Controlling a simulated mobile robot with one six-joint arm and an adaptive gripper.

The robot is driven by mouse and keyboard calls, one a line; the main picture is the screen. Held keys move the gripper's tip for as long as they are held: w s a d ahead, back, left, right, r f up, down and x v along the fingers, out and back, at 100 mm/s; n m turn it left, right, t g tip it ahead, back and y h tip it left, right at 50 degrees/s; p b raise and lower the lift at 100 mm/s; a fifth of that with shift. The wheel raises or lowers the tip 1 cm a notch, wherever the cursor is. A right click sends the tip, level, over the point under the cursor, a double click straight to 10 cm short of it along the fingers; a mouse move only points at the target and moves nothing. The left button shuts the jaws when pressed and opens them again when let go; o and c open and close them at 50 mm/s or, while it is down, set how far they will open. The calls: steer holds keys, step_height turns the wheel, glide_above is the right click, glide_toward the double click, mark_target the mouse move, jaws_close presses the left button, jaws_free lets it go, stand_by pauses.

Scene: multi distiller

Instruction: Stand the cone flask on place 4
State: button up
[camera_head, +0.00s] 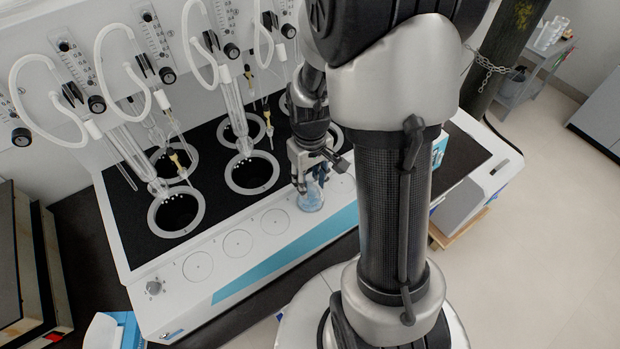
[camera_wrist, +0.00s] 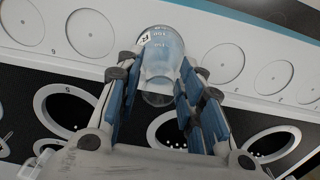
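The cone flask (camera_head: 311,197) is clear with a bluish tint and has white markings. It is upright at the white front strip of the distiller, over the spot between the third and fifth circles from the left. In the wrist view the flask (camera_wrist: 161,48) covers the circle beneath it, and its mouth faces the camera. Whether its base touches the surface cannot be told for certain. My gripper (camera_head: 313,174) is around the flask from above. Its blue-padded fingers (camera_wrist: 157,75) close in on both sides and appear to touch the glass.
Empty marked circles lie left of the flask in the head view, the nearest here (camera_head: 275,221); another (camera_wrist: 90,35) is beside it in the wrist view. Behind are black wells with white rings (camera_head: 252,172) and glass tubes with hoses (camera_head: 235,110). A blue-white box (camera_head: 439,150) stands right.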

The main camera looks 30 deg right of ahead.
steer(key=shift+o, duration=0.8)
step_height(320, 180, up, 12)
steer(key=p, duration=0.3)
steer(key=s+a+r+t, duration=0.4)
steer(key=s+a+r, duration=0.6)
steer(key=s+r, duration=0.2)
steer(key=shift+s+a+r+t, duration=0.3)
steer(key=shift+s+a+r, duration=0.05)
steer(key=shift+s, duration=0.4)
step_height(320, 180, down, 8)
steer(key=b, duration=0.8)
